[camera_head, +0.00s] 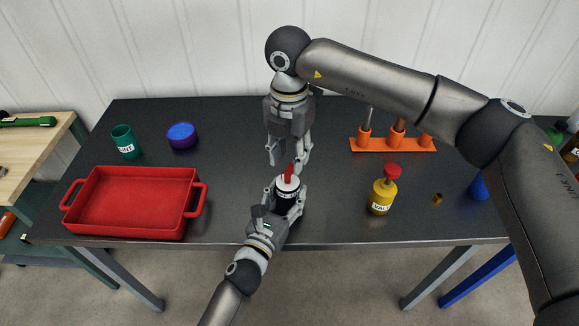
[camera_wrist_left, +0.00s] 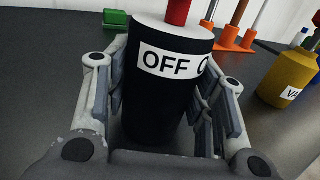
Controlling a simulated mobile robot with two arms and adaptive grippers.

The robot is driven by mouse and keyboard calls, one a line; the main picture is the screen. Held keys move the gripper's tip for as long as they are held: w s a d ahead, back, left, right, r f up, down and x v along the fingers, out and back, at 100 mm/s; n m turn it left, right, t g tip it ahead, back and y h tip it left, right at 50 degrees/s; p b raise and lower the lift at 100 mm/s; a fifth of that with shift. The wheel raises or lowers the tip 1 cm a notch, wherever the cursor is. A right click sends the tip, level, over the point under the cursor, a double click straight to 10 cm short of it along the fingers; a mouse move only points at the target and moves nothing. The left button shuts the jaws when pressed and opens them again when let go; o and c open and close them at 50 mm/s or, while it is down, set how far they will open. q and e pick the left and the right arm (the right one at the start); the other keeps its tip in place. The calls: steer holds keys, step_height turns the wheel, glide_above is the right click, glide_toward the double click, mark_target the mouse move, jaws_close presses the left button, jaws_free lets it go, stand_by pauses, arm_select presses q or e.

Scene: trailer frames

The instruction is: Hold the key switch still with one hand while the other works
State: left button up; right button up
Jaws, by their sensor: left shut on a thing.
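The key switch (camera_head: 287,196) is a black upright cylinder with a light top, standing near the table's front edge. A red key (camera_head: 289,172) sticks up from its top. In the left wrist view the switch (camera_wrist_left: 158,100) shows a white label reading OFF, with part of another label at its right. My left gripper (camera_head: 277,208) is shut around the switch from the front, one finger on each side. My right gripper (camera_head: 288,157) points down just above the key, its fingers apart, with nothing seen held between them.
A red tray (camera_head: 130,232) stands at the left, with a green cup (camera_head: 124,142) and a blue-purple bowl (camera_head: 182,136) behind it. A yellow bottle (camera_head: 382,196) with a red top stands right of the switch. An orange rack (camera_head: 390,146) holds tools behind it.

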mark_target(290, 169)
step_height(290, 169, up, 6)
steer(key=shift+r, duration=0.1)
arm_select(q)
steer(key=o, duration=1.2)
steer(key=shift+s, duration=0.1)
